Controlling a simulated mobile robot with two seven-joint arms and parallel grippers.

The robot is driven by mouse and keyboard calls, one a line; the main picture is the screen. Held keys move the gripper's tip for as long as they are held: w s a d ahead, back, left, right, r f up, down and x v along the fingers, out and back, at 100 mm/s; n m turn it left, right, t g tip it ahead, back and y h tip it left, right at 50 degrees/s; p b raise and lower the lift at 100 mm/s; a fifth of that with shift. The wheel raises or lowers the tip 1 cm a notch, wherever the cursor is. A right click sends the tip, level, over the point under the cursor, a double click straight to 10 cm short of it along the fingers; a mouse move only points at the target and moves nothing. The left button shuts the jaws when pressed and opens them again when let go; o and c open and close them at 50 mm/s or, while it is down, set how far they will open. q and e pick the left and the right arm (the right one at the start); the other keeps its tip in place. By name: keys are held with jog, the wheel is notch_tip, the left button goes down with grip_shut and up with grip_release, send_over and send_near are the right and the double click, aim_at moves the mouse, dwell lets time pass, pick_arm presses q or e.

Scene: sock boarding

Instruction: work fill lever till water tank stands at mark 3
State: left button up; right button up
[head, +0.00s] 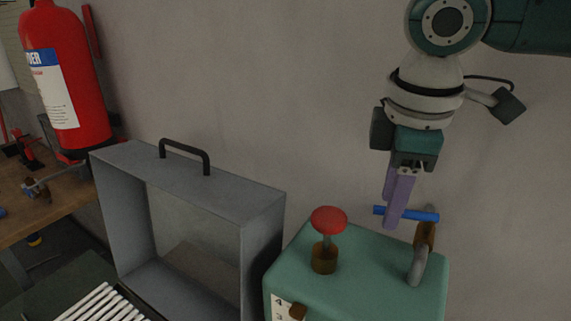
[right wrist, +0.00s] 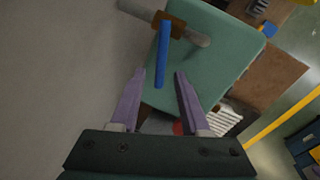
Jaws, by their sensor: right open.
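The green water tank (head: 350,262) stands at the lower right of the head view. A white scale (head: 279,306) on its front shows 4 and part of 3, with a brown pointer (head: 298,312) beside it near the 3; the lower scale is cut off, so the exact level cannot be told. The blue fill lever (head: 422,215) sticks out roughly level from a brown valve on a grey pipe (head: 417,268). My right gripper (head: 395,218) is open at the lever. In the right wrist view, the blue lever (right wrist: 162,55) lies between the spread purple fingers. My left gripper is out of view.
A red mushroom knob (head: 328,220) stands on the tank top, left of the lever. A grey open-fronted box (head: 265,230) with a black handle stands left of the tank. A fire extinguisher (head: 70,85) is at the far left. The wall is close behind.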

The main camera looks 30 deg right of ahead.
grip_shut()
jog(key=shift+r, duration=0.1)
dwell(1.2)
